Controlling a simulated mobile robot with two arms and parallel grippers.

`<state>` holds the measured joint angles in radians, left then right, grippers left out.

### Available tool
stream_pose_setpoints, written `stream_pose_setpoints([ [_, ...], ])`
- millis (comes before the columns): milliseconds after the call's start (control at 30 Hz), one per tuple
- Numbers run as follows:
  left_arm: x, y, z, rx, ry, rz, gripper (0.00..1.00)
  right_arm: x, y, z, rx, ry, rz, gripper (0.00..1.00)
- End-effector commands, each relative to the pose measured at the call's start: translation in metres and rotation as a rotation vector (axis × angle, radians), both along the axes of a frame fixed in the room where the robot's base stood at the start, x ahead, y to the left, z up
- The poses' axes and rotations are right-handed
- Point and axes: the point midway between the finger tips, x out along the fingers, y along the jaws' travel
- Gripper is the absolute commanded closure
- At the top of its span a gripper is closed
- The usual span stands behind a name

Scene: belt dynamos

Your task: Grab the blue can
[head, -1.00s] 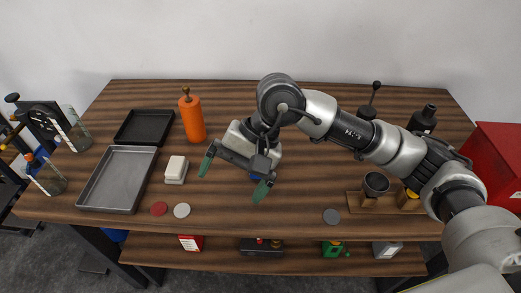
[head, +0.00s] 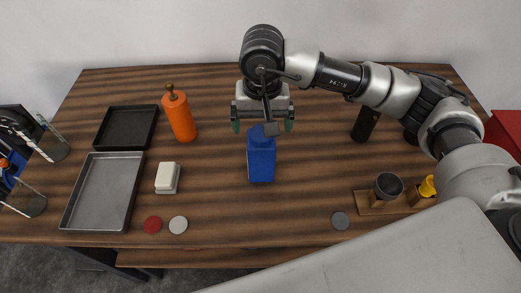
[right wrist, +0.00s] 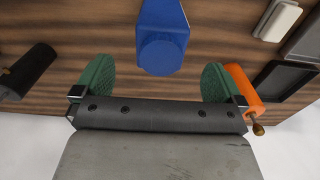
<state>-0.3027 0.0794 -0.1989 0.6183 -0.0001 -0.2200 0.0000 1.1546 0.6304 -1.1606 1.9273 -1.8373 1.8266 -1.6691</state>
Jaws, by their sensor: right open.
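The blue can (head: 261,162) stands on the wooden table near its middle, a box-like body with a narrower blue top. It also shows in the right wrist view (right wrist: 162,42), at the upper middle, beyond the fingertips. My right gripper (head: 263,122) is open and empty, just behind and above the can's top in the head view. Its two green fingers (right wrist: 157,80) are spread wide, with the can lined up between them but apart from both.
An orange bottle (head: 179,117) stands left of the can, with a white block (head: 167,178) nearer. Two trays, one grey (head: 76,211), lie at left. A black cylinder (head: 365,124) and dark cup (head: 388,186) stand at right. Table around the can is clear.

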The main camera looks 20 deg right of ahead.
Motion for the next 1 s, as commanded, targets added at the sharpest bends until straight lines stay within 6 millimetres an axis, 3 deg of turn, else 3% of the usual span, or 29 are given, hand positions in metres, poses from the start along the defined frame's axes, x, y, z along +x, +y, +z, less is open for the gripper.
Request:
stream_pose_setpoints([
  [167,-0.016,0.001,0.005,0.002,0.025,0.000,0.00,0.000,0.000,-0.014,0.001,0.002,0.000,0.00],
  [500,0.013,-0.001,0.032,-0.002,-0.021,-0.001,0.00,0.003,0.000,-0.058,0.002,0.003,0.000,0.00],
  [800,0.007,-0.001,0.031,-0.001,-0.011,-0.001,0.00,0.004,0.000,-0.066,0.002,-0.002,0.001,0.00],
  [833,0.006,-0.001,0.031,-0.001,-0.009,-0.001,0.00,0.004,0.000,-0.066,0.002,-0.002,0.001,0.02],
  [1000,0.002,0.000,0.031,-0.001,-0.004,-0.001,0.00,0.004,0.000,-0.066,0.002,-0.001,0.001,0.28],
])
